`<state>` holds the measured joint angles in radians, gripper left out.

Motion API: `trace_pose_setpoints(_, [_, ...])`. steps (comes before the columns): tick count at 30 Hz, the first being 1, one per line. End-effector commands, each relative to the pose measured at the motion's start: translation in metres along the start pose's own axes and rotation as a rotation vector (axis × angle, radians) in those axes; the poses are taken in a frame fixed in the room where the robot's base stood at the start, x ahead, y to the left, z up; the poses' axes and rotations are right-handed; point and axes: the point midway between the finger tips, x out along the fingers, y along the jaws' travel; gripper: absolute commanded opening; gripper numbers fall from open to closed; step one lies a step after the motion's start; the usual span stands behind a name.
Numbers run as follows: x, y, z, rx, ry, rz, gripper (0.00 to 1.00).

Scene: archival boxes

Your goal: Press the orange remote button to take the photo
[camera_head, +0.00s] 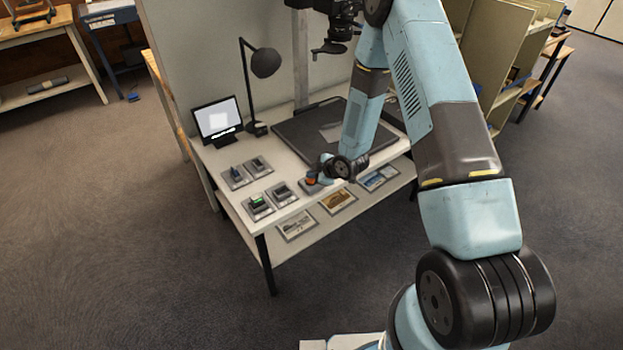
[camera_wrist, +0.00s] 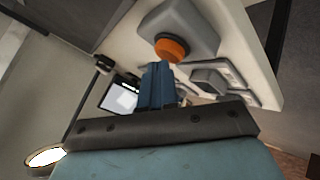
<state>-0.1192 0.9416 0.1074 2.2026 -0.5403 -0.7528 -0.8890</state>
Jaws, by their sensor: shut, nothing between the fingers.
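The orange remote button (camera_wrist: 172,47) sits on a grey housing (camera_wrist: 185,22) on the white table, in the upper middle of the wrist view. My gripper (camera_wrist: 157,68) is shut and empty, its blue fingers pointing up at the button. The fingertips are very close to the lower edge of the button. I cannot tell whether they touch it. In the head view, a little of the orange (camera_head: 310,182) shows at the front edge of the table beside my wrist.
A monitor (camera_head: 217,121) and a black lamp (camera_head: 265,63) stand at the back left of the table (camera_head: 215,158). Small grey devices (camera_head: 258,207) lie left of my wrist. A dark flat board (camera_head: 300,134) with a pale sheet (camera_head: 333,132) lies behind it. A camera (camera_head: 337,22) hangs above.

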Motion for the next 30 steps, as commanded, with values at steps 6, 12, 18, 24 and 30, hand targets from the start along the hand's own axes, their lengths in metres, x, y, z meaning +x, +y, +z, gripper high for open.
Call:
trace_pose_setpoints(6, [0.002,-0.001,0.001,0.0,-0.001,0.0,0.0])
trace_pose_setpoints(12, [0.001,-0.001,0.001,0.0,-0.001,0.0,0.0])
trace_pose_setpoints(18, [0.0,0.0,0.0,0.0,-0.001,0.0,0.0])
trace_pose_setpoints(24, [-0.006,0.005,-0.004,0.0,-0.001,0.0,0.0])
trace_pose_setpoints(30, [-0.011,0.008,-0.008,0.001,0.0,0.0,0.0])
